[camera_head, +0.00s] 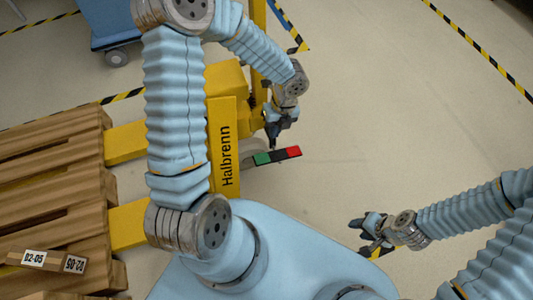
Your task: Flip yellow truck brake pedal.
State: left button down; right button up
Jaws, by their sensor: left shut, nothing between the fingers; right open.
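The yellow pallet truck (222,150), marked Halbrenn, stands left of centre, with its forks running left under a wooden pallet. Its brake pedal (278,156) sticks out to the right at the truck's base and shows green, black and red sections. My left gripper (273,147) points down at the pedal's upper edge, near the dark middle section. Its fingers are shut with nothing between them; I cannot tell whether they touch the pedal. My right gripper (357,236) is open and empty over the floor at the lower right, well away from the truck.
The wooden pallet (52,180) with label D2-05 fills the left side. A blue wheeled cart (110,22) stands at the top left. Yellow-black tape (478,50) marks the floor at the upper right. The floor right of the pedal is clear.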

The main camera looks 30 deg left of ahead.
aim_at(263, 160)
pick_arm(q)
jog(key=f+b, duration=0.1)
jog(key=f, duration=0.3)
jog(key=s+a+f+b, duration=0.1)
jog(key=f, duration=0.4)
jog(key=s+f+b, duration=0.1)
jog(key=f+b, duration=0.1)
jog(key=f, duration=0.3)
jog(key=shift+a, duration=0.25)
jog(key=f+t+h+b, duration=0.1)
jog(key=b, duration=0.4)
jog(key=shift+s+a+f+t+h, duration=0.35)
jog(key=shift+a+f+t+h, duration=0.05)
jog(key=shift+s+f+b, duration=0.1)
jog(key=shift+s+b, duration=0.05)
jog(key=shift+b, duration=0.3)
jog(key=shift+a, duration=0.1)
